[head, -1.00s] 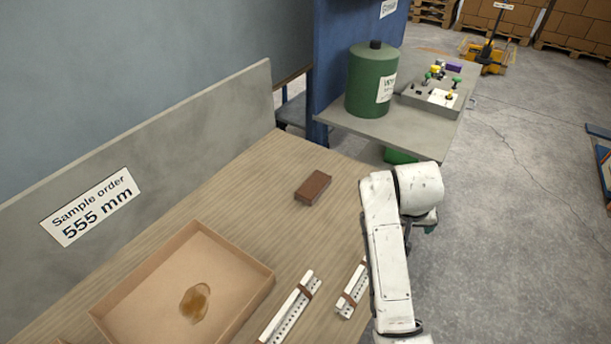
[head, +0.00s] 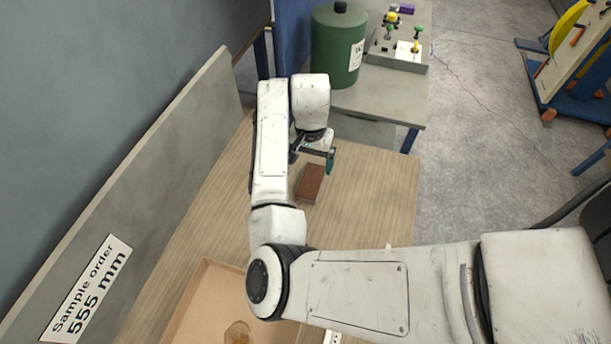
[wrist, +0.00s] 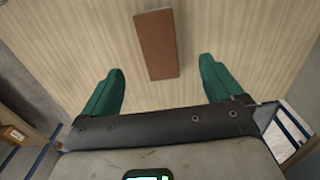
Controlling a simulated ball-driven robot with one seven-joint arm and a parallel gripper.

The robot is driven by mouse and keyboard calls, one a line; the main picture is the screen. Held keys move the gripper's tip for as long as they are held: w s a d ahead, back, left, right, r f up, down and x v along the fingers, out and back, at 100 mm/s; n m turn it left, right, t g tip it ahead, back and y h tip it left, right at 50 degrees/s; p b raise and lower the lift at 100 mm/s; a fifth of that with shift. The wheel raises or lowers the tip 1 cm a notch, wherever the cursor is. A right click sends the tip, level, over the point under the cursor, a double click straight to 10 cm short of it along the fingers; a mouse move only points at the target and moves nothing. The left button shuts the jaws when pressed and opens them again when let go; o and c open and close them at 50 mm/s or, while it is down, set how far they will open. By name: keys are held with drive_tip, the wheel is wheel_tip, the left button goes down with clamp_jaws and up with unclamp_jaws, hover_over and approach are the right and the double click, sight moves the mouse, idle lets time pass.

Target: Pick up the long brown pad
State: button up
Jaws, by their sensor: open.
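The long brown pad (head: 310,184) lies flat on the wooden table, toward its far end. In the wrist view the pad (wrist: 157,45) lies ahead of the gap between the fingers, roughly lengthwise to them. My gripper (head: 315,157) is above the table just beyond the pad in the head view, and not touching it. In the wrist view its two green fingers (wrist: 158,88) are wide apart with nothing between them but table surface.
An open cardboard box (head: 200,290) with an amber patch (head: 237,333) is at the near left. A grey back board (head: 150,170) bounds the table's left. A green canister (head: 338,50) and a control box (head: 398,50) stand on a side table beyond. The table right of the pad is clear.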

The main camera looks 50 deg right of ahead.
sight(310, 182)
wheel_tip(310, 182, down, 3)
drive_tip(key=shift+w+f, duration=0.1)
drive_tip(key=shift+s+f+p, duration=0.2)
drive_tip(key=shift+f+p, duration=0.45)
drive_tip(key=shift+f, duration=2.05)
drive_tip(key=c, duration=1.1)
drive_tip(key=shift+r, duration=0.15)
drive_tip(key=shift+c, duration=0.2)
